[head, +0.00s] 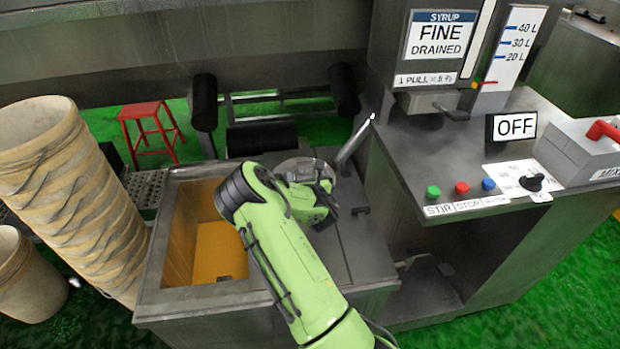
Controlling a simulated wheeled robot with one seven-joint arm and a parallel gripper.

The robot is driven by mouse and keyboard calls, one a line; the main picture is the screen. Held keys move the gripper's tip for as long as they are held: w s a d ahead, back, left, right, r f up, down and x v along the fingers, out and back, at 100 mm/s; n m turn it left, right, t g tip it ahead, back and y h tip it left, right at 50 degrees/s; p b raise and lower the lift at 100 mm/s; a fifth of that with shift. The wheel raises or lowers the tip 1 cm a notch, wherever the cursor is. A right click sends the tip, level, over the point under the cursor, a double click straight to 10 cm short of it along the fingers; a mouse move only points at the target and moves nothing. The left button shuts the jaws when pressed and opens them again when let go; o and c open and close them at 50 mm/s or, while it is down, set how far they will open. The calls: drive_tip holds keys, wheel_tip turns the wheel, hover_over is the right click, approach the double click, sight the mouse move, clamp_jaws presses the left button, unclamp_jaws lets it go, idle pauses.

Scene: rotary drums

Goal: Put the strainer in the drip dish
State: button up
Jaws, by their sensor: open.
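My green arm reaches over the metal counter (352,262), and my gripper (328,198) is low over its top near the back. The jaws are open, and I see nothing held between them. A round grey metal piece (290,167) lies just behind my gripper and is partly covered by it. I cannot tell whether it is the strainer or the drip dish. A slim metal bar (354,143) slants up at the counter's back right; I cannot tell what it belongs to. No other strainer or dish is clear.
An open bin with an orange inside (215,252) is left of my arm. Stacked tan buckets (70,190) stand at the left, with a red stool (150,130) behind. The syrup machine (436,45), control buttons (462,188) and an OFF sign (513,127) are at the right.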

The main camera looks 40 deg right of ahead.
drive_tip(key=s+a+r+m+g+y+p, duration=0.1)
drive_tip(key=s+a+r+m+g+y, duration=0.15)
drive_tip(key=s+a+r+m, duration=0.55)
drive_tip(key=s+a+r+m+g+y+p, duration=0.1)
drive_tip(key=s+a+r+m+g+y, duration=0.2)
drive_tip(key=a+r+m, duration=0.85)
drive_tip(key=s+a+r+m, duration=0.1)
drive_tip(key=s+a+m, duration=0.1)
drive_tip(key=s, duration=0.5)
drive_tip(key=s+a+r+m+g, duration=0.1)
drive_tip(key=s+a+r+m, duration=0.1)
drive_tip(key=s+m, duration=0.3)
drive_tip(key=s+a+r+m+g, duration=0.1)
drive_tip(key=s+m, duration=0.3)
drive_tip(key=s, duration=0.7)
drive_tip(key=shift+a+r+y, duration=0.45)
drive_tip(key=shift+a+r, duration=0.05)
drive_tip(key=shift+r, duration=0.2)
drive_tip(key=shift+r, duration=0.1)
